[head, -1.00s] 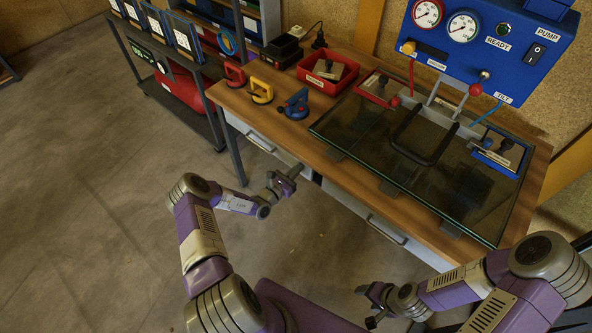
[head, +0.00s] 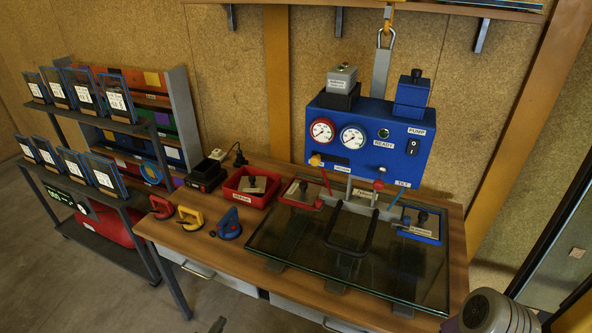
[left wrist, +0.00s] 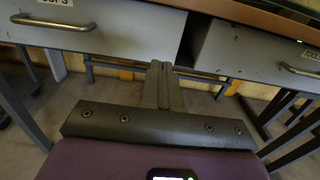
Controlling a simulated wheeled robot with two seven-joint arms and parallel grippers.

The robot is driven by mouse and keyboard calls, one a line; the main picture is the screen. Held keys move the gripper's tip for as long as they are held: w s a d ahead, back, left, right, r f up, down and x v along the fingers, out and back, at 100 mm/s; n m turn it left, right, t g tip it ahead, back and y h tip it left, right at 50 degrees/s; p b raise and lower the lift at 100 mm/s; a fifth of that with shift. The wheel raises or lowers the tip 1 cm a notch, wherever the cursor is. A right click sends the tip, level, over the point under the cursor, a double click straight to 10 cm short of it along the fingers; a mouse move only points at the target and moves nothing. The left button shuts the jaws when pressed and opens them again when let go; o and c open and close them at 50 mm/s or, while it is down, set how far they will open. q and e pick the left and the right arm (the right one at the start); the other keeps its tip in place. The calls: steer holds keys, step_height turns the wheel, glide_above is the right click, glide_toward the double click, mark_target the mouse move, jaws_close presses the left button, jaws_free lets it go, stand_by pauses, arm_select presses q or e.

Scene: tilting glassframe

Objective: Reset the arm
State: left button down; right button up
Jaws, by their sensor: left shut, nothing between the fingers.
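My left gripper (head: 218,325) barely shows at the bottom edge of the head view, low in front of the bench drawers. In the left wrist view its fingers (left wrist: 162,82) are together with nothing between them, pointing toward the gap between two drawers. The fingers are apart from the bench. My right gripper is out of view; only a grey rounded link of my right arm shows at the lower right of the head view.
The wooden bench (head: 190,238) holds a glass panel (head: 310,255), a blue gauge box (head: 365,140), a red bin (head: 243,192) and suction cups, including a blue one (head: 228,225). A shelf rack (head: 85,205) stands left. Drawer handles (left wrist: 50,22) protrude. Floor is free at lower left.

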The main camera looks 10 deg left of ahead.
arm_select(q)
steer(key=s+d+m+g+h, duration=0.4)
steer(key=d+m+g, duration=0.1)
steer(key=d, duration=0.5)
steer(key=s+d+m+g+h, duration=0.3)
steer(key=d+m+g+h, duration=0.25)
steer(key=d, duration=0.45)
steer(key=s+d+m+g+y, duration=0.1)
steer(key=s+m+g+y, duration=0.2)
steer(key=m, duration=0.7)
steer(key=s+d+r+m+g+y, duration=0.1)
steer(key=s+d+m+g+y, duration=0.1)
steer(key=s+m+y, duration=0.4)
steer(key=shift+s+m+g+y, duration=0.35)
steer(key=shift+s+m+g, duration=0.5)
steer(key=shift+m, duration=1.2)
steer(key=shift+s+d, duration=0.1)
steer(key=shift+s, duration=0.05)
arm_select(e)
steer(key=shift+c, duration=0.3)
